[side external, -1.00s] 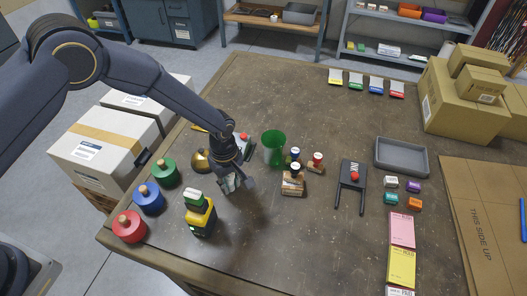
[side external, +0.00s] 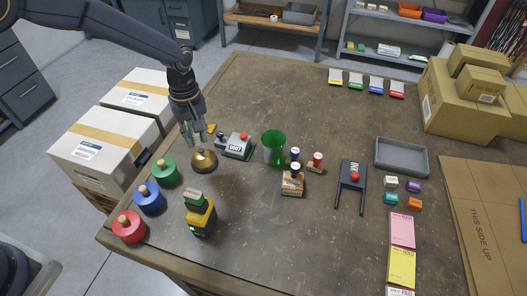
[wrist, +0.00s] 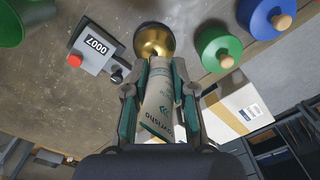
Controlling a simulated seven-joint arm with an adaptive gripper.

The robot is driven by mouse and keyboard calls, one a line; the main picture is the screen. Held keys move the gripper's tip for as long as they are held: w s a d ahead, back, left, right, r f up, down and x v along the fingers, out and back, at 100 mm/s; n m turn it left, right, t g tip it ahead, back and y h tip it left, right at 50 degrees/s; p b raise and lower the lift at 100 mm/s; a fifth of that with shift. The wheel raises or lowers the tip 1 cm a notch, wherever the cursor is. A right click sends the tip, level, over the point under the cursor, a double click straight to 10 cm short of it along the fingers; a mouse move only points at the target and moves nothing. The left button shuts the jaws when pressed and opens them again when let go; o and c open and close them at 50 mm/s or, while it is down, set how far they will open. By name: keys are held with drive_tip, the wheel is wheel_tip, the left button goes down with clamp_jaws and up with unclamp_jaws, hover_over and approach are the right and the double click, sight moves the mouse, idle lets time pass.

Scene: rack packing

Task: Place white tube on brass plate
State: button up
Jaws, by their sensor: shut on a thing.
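The white tube (wrist: 160,100) is between the two fingers of my gripper (wrist: 160,85) in the wrist view. It is pale with teal lettering and a teal band, and its far end points toward the brass plate (wrist: 154,42). In the side view my gripper (side external: 194,136) is beside and above the brass plate (side external: 204,161), near the table's left edge. The plate is round, shiny and gold-coloured. The tube is hard to make out in the side view. I cannot tell whether it touches the plate.
A grey counter with a red button (side external: 235,146) and a green cup (side external: 273,148) stand right of the plate. Green (side external: 165,173), blue (side external: 149,198) and red (side external: 129,226) knobbed cylinders line the left edge. A yellow-black stack (side external: 201,215) stands in front. White boxes (side external: 100,150) are beside the table.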

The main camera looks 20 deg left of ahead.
drive_tip(key=w+a+r+n, duration=0.2)
drive_tip(key=w+a, duration=0.1)
drive_tip(key=a, duration=0.6)
drive_tip(key=w+f, duration=0.3)
drive_tip(key=w, duration=0.1)
drive_tip(key=w+f, duration=0.3)
drive_tip(key=w, duration=0.1)
drive_tip(key=w+f, duration=0.3)
drive_tip(key=w, duration=0.1)
drive_tip(key=shift+d, duration=0.25)
drive_tip(key=shift+w+f, duration=0.55)
drive_tip(key=shift+f, duration=0.05)
drive_tip(key=shift+w+f, duration=0.1)
drive_tip(key=shift+f, duration=1.5)
drive_tip(key=o, duration=0.9)
drive_tip(key=shift+f, duration=0.1)
